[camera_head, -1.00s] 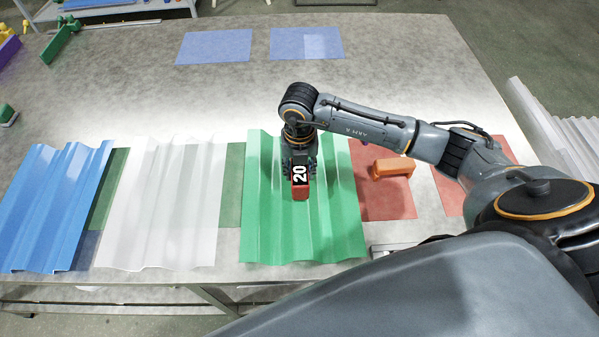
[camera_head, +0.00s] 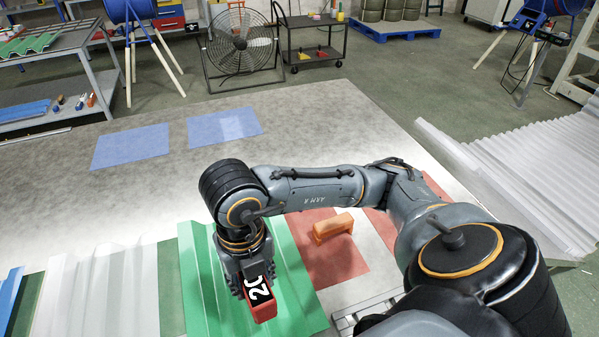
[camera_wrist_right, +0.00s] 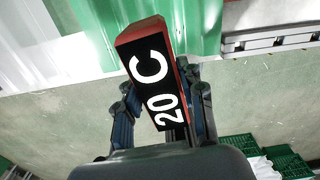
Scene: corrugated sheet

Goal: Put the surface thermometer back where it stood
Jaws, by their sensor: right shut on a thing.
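The surface thermometer, a red block with a black "20 C" display (camera_head: 260,301), is held in my right gripper (camera_head: 247,285). In the right wrist view the thermometer (camera_wrist_right: 155,80) sits between the fingers, with its display facing the camera. It appears held above the near part of the green corrugated sheet (camera_head: 200,277); the exact gap is unclear. The sheet's edge (camera_wrist_right: 190,25) and the floor show behind it in the wrist view. My left gripper is not in view.
An orange block (camera_head: 333,227) sits on a red mat (camera_head: 345,262) right of the green sheet. A translucent sheet (camera_head: 110,295) and a blue sheet (camera_head: 9,295) lie to the left. Two blue mats (camera_head: 130,147) lie farther back. The table's middle is clear.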

